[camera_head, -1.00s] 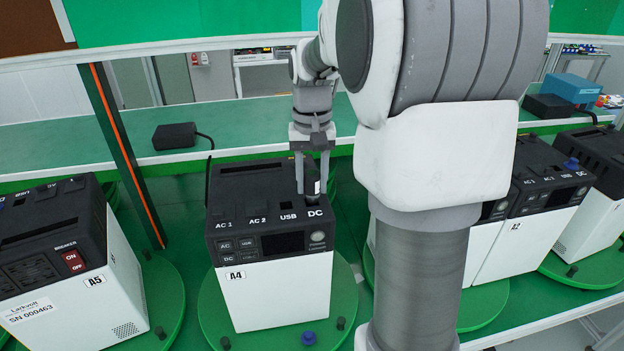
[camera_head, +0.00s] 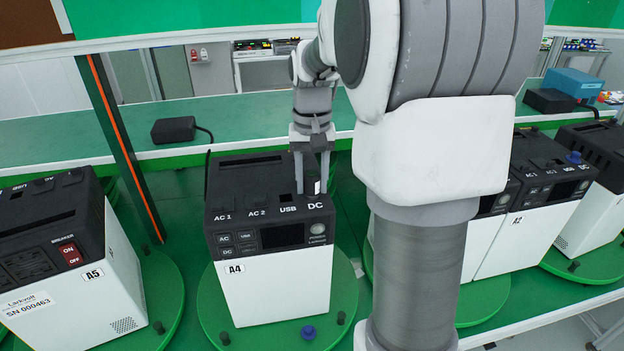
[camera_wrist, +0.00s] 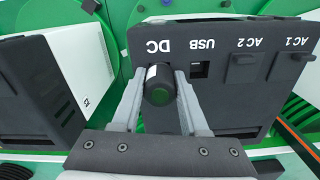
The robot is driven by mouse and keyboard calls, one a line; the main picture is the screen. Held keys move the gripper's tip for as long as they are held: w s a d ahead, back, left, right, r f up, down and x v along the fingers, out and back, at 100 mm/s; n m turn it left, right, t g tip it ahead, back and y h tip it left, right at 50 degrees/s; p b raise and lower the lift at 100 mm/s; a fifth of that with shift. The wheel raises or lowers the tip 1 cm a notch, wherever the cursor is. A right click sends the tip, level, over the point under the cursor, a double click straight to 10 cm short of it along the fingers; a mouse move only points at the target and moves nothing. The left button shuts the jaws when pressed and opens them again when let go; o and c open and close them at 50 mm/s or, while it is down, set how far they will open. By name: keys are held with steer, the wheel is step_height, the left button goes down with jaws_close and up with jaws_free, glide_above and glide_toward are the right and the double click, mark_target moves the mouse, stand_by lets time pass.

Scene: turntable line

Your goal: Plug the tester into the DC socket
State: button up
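The power station labelled A4 (camera_head: 275,290) stands on a green turntable, with AC 1, AC 2, USB and DC marked along its black top. It also shows in the wrist view (camera_wrist: 235,105). My gripper (camera_head: 312,185) is above the DC end of that top. In the wrist view my gripper (camera_wrist: 160,82) has its two fingers closed around the tester (camera_wrist: 159,92), a short dark cylinder with a green end and a pale band. The tester is beside the DC label. Its lower end and the DC socket are hidden, so I cannot tell how deep it sits.
Power station A5 (camera_head: 115,270) stands at left, and others (camera_head: 535,235) stand at right behind my arm. A black adapter (camera_head: 173,130) lies on the back shelf beside an orange-striped post (camera_head: 122,150). A blue knob (camera_head: 308,332) is on A4's turntable.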

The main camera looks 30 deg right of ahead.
steer(key=o, duration=0.4)
steer(key=shift+o, duration=0.2)
step_height(320, 180, up, 18)
steer(key=f, duration=0.1)
steer(key=s+a+f+n+t, duration=0.2)
steer(key=s+a+f, duration=0.3)
steer(key=s, duration=0.4)
steer(key=s+a+f+n+t, duration=0.3)
steer(key=s+a+f, duration=0.3)
steer(key=s, duration=0.3)
steer(key=shift+s+a+f+t, duration=0.25)
steer(key=shift+a+f+t, duration=0.05)
steer(key=shift+a, duration=0.4)
